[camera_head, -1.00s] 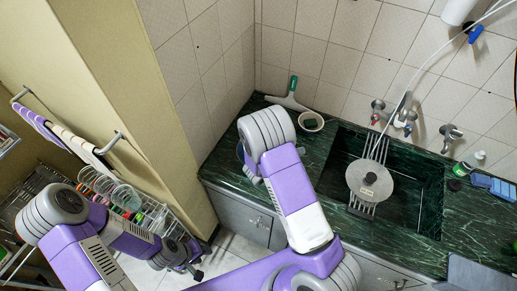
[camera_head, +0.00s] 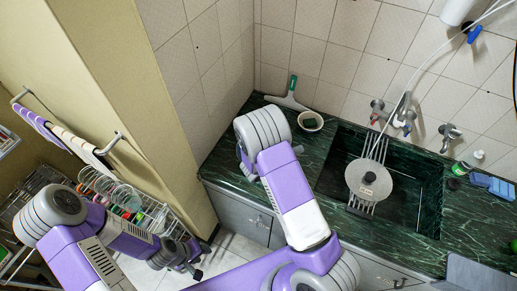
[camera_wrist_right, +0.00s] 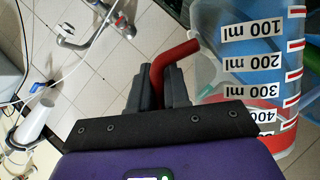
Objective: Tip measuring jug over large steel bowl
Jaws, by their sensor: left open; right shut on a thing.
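The measuring jug (camera_wrist_right: 245,65) is clear and bluish with a red handle (camera_wrist_right: 180,52). It fills the right of the right wrist view, and its volume labels read upside down there. My right gripper (camera_wrist_right: 158,80) is shut on the red handle. In the head view my right wrist hides the jug and the gripper above the counter's left end. I cannot tell the jug's exact tilt or contents. I cannot make out the large steel bowl in either view. My left gripper (camera_head: 195,270) is open and empty, low by the wire rack at left.
A dark green counter (camera_head: 325,150) holds a sink (camera_head: 410,205). A round grey lid (camera_head: 369,181) lies on a metal rack across it.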

